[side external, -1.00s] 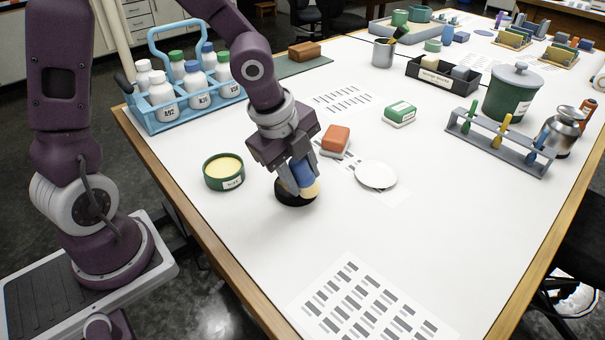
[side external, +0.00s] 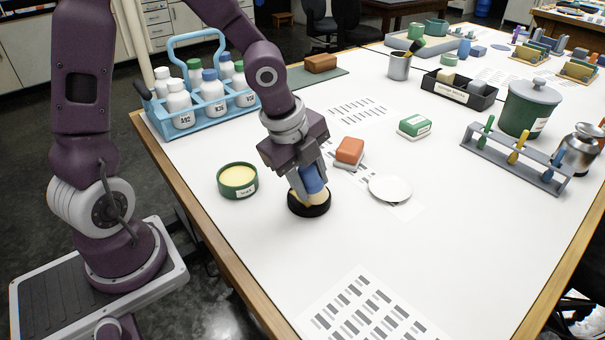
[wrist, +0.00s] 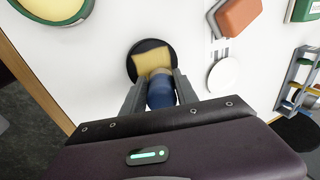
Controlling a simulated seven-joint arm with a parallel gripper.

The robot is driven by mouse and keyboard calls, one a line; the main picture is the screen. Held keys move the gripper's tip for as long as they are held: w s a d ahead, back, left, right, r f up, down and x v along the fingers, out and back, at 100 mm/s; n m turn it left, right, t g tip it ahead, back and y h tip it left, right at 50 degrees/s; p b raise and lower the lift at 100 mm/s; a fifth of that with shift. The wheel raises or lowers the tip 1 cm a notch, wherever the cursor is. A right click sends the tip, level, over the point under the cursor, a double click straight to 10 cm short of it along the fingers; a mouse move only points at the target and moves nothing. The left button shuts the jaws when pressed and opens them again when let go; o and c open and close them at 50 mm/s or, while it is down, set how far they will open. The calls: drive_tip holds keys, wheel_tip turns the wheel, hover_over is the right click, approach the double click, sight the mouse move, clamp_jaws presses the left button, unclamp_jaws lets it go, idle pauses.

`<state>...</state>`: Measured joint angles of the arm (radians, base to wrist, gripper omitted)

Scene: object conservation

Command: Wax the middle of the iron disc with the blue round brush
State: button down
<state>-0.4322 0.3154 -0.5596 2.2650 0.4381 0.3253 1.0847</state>
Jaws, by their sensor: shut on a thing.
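The iron disc (side external: 310,211) is black and round and lies on the white table, partly hidden by the brush and my gripper. It also shows in the wrist view (wrist: 133,68). A pale yellow patch (wrist: 152,61), which looks like wax, lies on its middle. My gripper (side external: 309,180) is shut on the blue round brush (side external: 314,182), directly over the disc. In the wrist view the brush (wrist: 160,94) sits between the fingers, its cream head at the disc. Whether the bristles touch is hard to tell. A green tin of yellow wax (side external: 238,175) stands open left of the disc.
An orange-brown block (side external: 350,151) and a white round dish (side external: 390,189) lie to the right of the disc. A blue bottle rack (side external: 205,115) stands behind the tin. The table in front of the disc is clear except for a printed sheet (side external: 365,308).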

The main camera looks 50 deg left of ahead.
drive_tip(key=d, duration=0.3)
drive_tip(key=shift+d, duration=0.15)
drive_tip(key=shift+a, duration=3.45)
wheel_tip(320, 180, up, 8)
drive_tip(key=shift+s+r, duration=0.1)
